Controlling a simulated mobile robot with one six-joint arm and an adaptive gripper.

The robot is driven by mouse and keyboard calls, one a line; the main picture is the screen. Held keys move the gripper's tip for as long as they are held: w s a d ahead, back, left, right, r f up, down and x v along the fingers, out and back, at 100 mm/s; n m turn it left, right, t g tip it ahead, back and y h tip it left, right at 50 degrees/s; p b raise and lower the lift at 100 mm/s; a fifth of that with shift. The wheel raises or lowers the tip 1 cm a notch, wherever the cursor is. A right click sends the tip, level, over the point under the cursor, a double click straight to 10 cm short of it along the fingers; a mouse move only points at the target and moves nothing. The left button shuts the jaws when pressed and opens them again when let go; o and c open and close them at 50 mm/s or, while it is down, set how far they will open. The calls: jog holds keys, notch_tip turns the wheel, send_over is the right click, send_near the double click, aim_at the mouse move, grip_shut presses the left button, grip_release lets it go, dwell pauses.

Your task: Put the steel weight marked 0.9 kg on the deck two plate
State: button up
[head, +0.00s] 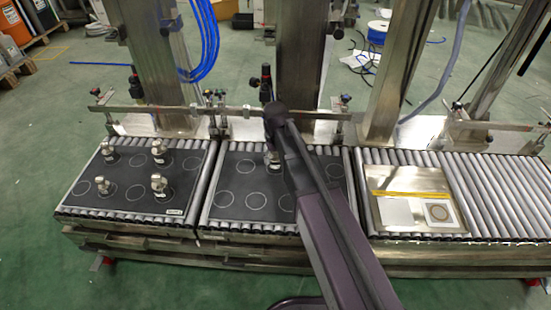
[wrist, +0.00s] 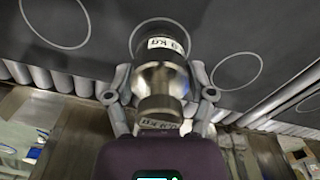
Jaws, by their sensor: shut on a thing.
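My gripper (wrist: 160,95) is shut on a steel weight (wrist: 161,75), one finger on each side of its neck. The weight's white label shows "kg", but its figure is hard to read. In the head view the same weight (head: 272,161) shows beside my arm, over the middle black plate (head: 235,205). My arm hides the gripper there. In the wrist view the weight's far end overlaps a white ring on the plate. I cannot tell whether it touches the plate. No deck number is legible on either black plate.
Several steel weights, one of them at the front (head: 159,186), stand on the left black plate (head: 130,207). A steel tray (head: 410,178) with a white square and a ringed card lies on the right rollers (head: 490,200). Steel columns (head: 300,60) and a rail rise behind the plates.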

jog(key=shift+f, duration=0.15)
jog(key=o, duration=1.3)
notch_tip(320, 180, up, 12)
jog(key=p, duration=1.2)
jog(key=shift+r, duration=0.2)
jog(key=s+d+m, duration=0.1)
jog(key=s+d, duration=0.3)
jog(key=d, duration=0.2)
jog(key=s+d+m, duration=0.1)
jog(key=s+d, duration=0.4)
jog(key=d, duration=0.2)
jog(key=s+d+m, duration=0.2)
jog(key=s+d, duration=0.2)
jog(key=d, duration=0.2)
jog(key=shift+s+d, duration=0.15)
jog(key=shift+d, duration=0.05)
